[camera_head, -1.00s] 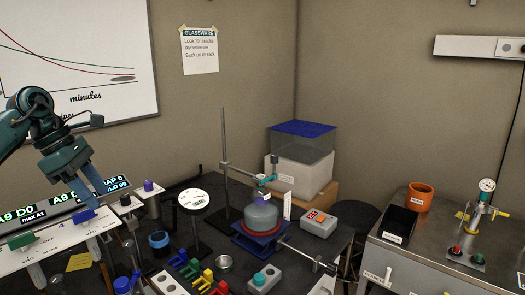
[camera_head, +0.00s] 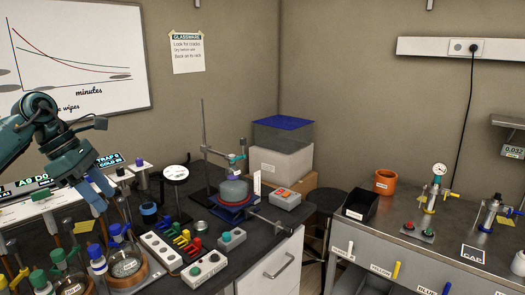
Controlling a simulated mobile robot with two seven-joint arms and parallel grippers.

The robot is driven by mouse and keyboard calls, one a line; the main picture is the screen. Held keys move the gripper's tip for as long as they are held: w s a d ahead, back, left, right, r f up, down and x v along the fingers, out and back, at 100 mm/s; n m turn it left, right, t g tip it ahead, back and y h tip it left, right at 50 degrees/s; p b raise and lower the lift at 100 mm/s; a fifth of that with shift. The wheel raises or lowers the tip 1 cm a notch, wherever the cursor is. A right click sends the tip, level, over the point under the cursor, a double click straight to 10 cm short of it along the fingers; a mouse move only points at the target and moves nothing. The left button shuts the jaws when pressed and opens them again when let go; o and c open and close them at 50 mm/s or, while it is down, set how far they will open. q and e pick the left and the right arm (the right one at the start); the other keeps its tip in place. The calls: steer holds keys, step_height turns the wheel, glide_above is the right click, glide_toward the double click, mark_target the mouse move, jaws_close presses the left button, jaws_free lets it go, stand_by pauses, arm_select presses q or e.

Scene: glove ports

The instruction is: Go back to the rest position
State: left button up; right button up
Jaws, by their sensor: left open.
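My left gripper (camera_head: 107,197) comes in from the left on a dark teal arm. It hangs over the left part of the dark bench, beside the white racks and labelled displays. Its grey-blue fingers point down and to the right, with a gap between them and nothing visible held. Bottles with green and blue caps stand below it, and a blue-capped flask (camera_head: 123,258) is close under the fingers. My right gripper is not in view.
A grey flask (camera_head: 234,190) sits on a blue-and-red stand beside a clamp post. Colored clips (camera_head: 182,239) and button boxes lie at the bench front. A second bench (camera_head: 400,243) at right holds an orange pot (camera_head: 385,182), a black bin (camera_head: 360,204) and valves.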

arm_select(q)
steer(key=s+d+f+n+t+h, duration=0.2)
steer(key=d+f+n+h, duration=0.45)
steer(key=d, duration=0.65)
steer(key=s+d+f+n+t+h, duration=0.2)
steer(key=d+f+n+h, duration=0.45)
steer(key=d, duration=0.75)
steer(key=s+a+f+n+t+y, duration=0.3)
steer(key=s+f+n+t+y, duration=0.15)
steer(key=f+n, duration=0.65)
steer(key=s+a+f+n+t+y, duration=0.3)
steer(key=f+n+t+y, duration=0.3)
steer(key=n, duration=0.9)
steer(key=s+a+f+n+g+y, duration=0.2)
steer(key=s+f+n+g, duration=0.1)
steer(key=s+f, duration=0.3)
steer(key=s+a+f+n+g+y, duration=0.1)
steer(key=s+f+n+g+y, duration=0.1)
steer(key=s+f+n, duration=0.4)
steer(key=s+g, duration=0.1)
steer(key=s, duration=0.1)
steer(key=shift+s+a, duration=0.35)
steer(key=shift+a, duration=0.05)
steer(key=shift+y, duration=0.25)
